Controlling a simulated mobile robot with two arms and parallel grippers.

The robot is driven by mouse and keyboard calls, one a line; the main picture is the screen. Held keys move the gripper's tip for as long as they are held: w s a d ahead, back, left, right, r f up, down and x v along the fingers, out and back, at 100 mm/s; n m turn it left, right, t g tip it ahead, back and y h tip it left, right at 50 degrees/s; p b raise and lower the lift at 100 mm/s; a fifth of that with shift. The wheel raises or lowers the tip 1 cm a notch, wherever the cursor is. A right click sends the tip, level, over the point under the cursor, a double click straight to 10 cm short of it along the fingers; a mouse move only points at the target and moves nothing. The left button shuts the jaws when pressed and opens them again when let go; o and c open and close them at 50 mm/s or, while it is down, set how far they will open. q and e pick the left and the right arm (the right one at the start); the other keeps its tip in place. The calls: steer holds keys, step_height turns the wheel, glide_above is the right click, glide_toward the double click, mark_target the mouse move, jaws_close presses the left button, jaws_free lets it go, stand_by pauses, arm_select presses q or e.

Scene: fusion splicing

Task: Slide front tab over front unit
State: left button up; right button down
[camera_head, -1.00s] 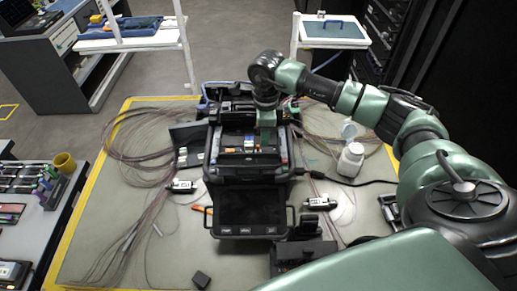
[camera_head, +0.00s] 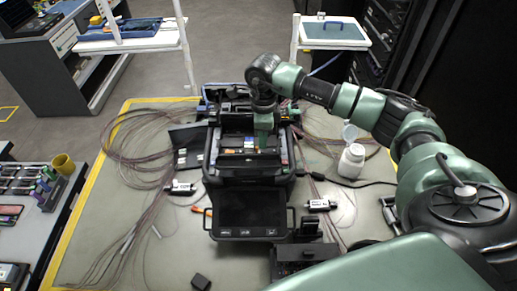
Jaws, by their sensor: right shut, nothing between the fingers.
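The fusion splicer (camera_head: 212,172) stands in the middle of the work table, with its screen (camera_head: 248,210) folded out toward me. Small coloured parts (camera_head: 238,143) show in its open top. The front tab and front unit are too small to tell apart there. My right gripper (camera_head: 265,146) points down into the right side of the splicer's open top. It is shut, with nothing seen between its fingers. Its fingertips partly hide the parts under them. My left gripper is not in view.
A white bottle (camera_head: 351,162) stands right of the splicer, near a cable. Coiled fibres (camera_head: 130,150) lie on both sides. A black device (camera_head: 303,258) stands at the front right and a small black block (camera_head: 200,281) at the front.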

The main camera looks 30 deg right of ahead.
steer(key=shift+w+a, duration=0.55)
steer(key=shift+a, duration=0.35)
step_height(320, 180, up, 6)
steer(key=p, duration=0.2)
steer(key=shift+d+p, duration=0.15)
steer(key=shift+p, duration=0.15)
stand_by(0.7)
steer(key=shift+s, duration=0.1)
stand_by(1.1)
